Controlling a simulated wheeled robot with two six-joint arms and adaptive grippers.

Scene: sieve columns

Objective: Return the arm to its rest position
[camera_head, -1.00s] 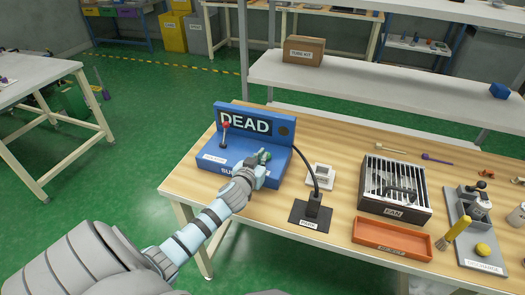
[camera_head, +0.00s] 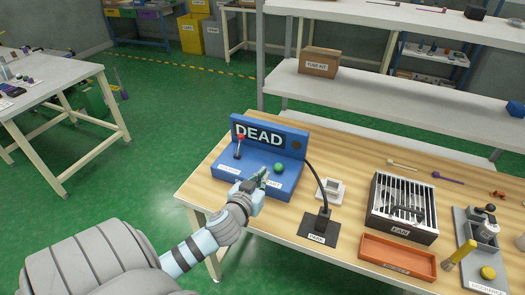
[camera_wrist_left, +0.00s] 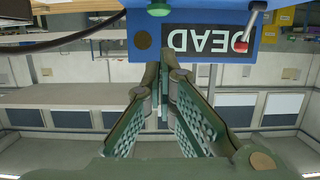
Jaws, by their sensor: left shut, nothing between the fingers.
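My left gripper (camera_head: 262,180) is shut and empty. It is over the front edge of the blue box (camera_head: 285,189), in front of and apart from the green button (camera_head: 279,167). The box has an upright panel reading DEAD (camera_head: 260,135) and a red-tipped lever (camera_head: 241,138) at its left. In the left wrist view, the closed fingertips (camera_wrist_left: 164,72) point toward the upside-down DEAD panel (camera_wrist_left: 205,42). The green button (camera_wrist_left: 159,8) and the red lever tip (camera_wrist_left: 240,45) also show there. My right gripper is not in view.
On the wooden table (camera_head: 300,225) stand a black post with a cable (camera_head: 322,222), a white device (camera_head: 331,190), a barred FAN box (camera_head: 402,208), an orange tray (camera_head: 397,256) and a grey discharge stand (camera_head: 470,235). The green floor (camera_head: 150,180) at left is open.

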